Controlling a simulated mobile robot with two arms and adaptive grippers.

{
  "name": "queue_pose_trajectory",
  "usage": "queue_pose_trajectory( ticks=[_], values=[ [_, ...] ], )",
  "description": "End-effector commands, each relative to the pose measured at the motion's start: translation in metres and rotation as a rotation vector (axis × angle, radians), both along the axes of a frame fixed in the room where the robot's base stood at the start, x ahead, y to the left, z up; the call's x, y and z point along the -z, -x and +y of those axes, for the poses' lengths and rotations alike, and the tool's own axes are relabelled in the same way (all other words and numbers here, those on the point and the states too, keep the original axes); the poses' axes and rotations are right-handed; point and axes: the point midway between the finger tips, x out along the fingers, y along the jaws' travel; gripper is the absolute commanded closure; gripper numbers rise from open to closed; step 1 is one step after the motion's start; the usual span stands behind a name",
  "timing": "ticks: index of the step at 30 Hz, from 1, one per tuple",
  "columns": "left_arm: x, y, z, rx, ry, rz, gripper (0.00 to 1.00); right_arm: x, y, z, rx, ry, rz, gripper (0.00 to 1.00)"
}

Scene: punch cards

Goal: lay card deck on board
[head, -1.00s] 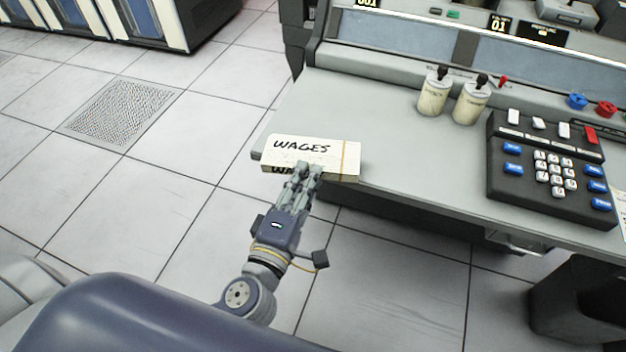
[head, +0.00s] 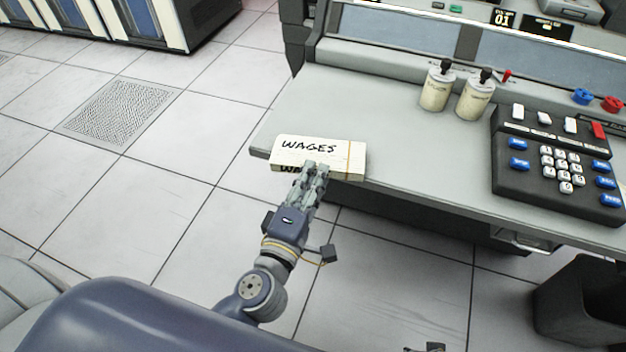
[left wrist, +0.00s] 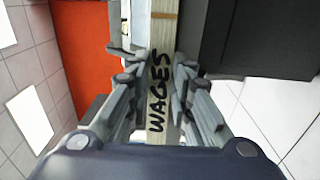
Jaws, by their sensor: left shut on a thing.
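The card deck (head: 318,151) is a cream block marked "WAGES" with an orange stripe near its right end. My left gripper (head: 316,170) is shut on its near side. The deck appears at the front left edge of the grey console top (head: 340,112); I cannot tell whether it touches it. In the left wrist view the deck (left wrist: 158,90) runs between the fingers of my left gripper (left wrist: 160,75). I see no separate board apart from this console top. Only a small dark part, possibly of my right gripper, shows at the bottom edge of the head view.
Two cream canisters (head: 436,90) (head: 475,98) stand further back on the console top. A black keypad (head: 550,160) with blue, white and red keys lies to the right. Bare surface extends behind and right of the deck. A dark bin (head: 580,305) stands on the floor at lower right.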

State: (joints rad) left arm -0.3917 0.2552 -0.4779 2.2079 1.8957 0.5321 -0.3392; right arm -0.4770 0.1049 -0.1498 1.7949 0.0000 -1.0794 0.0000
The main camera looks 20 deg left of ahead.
Motion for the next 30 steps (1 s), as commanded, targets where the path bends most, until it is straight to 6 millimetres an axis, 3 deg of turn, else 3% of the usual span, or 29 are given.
queue_pose_trajectory(
  ticks=[11, 12, 14, 27, 30],
  values=[
    [0.002, 0.0, 0.0, 0.0, -0.001, -0.002, 1.0, -0.003, -0.001, 0.0, 0.0, -0.001, -0.003, 0.6],
    [0.002, 0.0, 0.0, 0.0, 0.0, 0.0, 0.73, -0.005, -0.002, 0.0, 0.0, -0.001, -0.005, 0.6],
    [0.002, 0.0, 0.0, 0.0, 0.0, 0.0, 0.59, -0.005, -0.002, 0.001, 0.0, -0.001, -0.007, 0.6],
    [-0.001, 0.001, 0.0, 0.0, 0.001, 0.0, 0.59, -0.003, -0.001, 0.0, 0.0, -0.001, -0.004, 0.6],
    [0.002, 0.013, 0.0, 0.001, 0.0, 0.004, 0.59, 0.004, 0.003, -0.001, 0.0, 0.002, 0.012, 0.6]
  ],
)
